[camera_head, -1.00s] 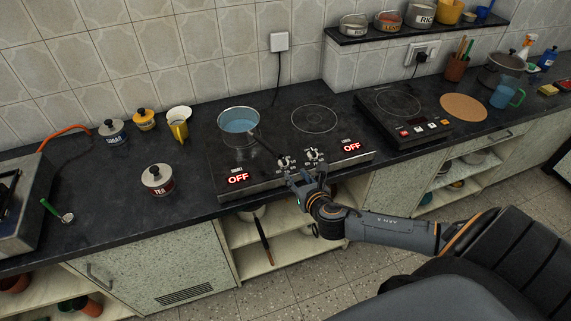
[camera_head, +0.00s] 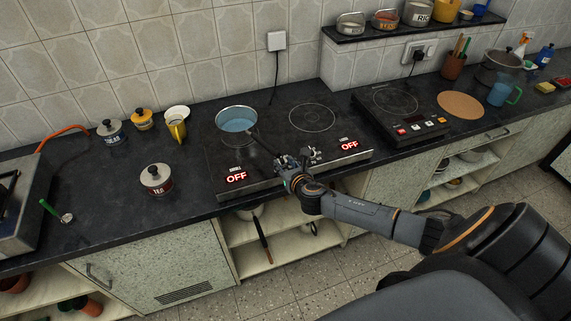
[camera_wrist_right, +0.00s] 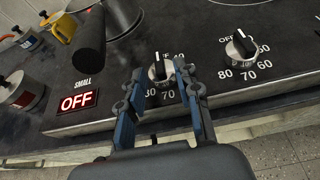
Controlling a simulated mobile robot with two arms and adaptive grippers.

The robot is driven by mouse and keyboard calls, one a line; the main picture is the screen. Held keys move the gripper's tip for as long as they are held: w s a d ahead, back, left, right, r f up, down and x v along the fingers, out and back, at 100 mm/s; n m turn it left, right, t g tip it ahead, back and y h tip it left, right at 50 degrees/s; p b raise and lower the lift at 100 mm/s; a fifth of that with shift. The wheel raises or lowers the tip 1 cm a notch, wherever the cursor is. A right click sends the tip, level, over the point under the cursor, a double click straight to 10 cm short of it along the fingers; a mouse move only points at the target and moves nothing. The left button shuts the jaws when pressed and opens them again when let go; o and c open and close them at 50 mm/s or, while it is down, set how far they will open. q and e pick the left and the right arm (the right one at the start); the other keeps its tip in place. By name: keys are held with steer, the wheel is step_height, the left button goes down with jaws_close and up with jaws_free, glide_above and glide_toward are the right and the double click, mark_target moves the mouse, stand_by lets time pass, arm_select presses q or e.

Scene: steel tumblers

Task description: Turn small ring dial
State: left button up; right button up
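The small ring dial (camera_wrist_right: 158,68) is a black knob with a pale pointer line on the hob's front panel. It sits beside the "SMALL" label and a red OFF display (camera_wrist_right: 78,101). My right gripper (camera_wrist_right: 160,70) is open, its two blue-grey fingers on either side of this dial with gaps showing. In the head view, my right gripper (camera_head: 287,166) is at the hob's front edge and largely covers the dial. A second dial (camera_wrist_right: 240,45) stands to the right, clear of the fingers. My left gripper is out of view.
A blue-filled pan (camera_head: 237,122) stands on the hob's left ring, its dark handle (camera_wrist_right: 90,38) reaching close to the left finger. The right ring (camera_head: 312,118) is bare. A tea canister (camera_head: 156,179) stands left of the hob. A second hob (camera_head: 400,115) is on the right.

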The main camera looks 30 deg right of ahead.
jaws_close()
steer(key=shift+a+m+h, duration=0.15)
steer(key=shift+m+h, duration=0.15)
steer(key=shift+h, duration=0.1)
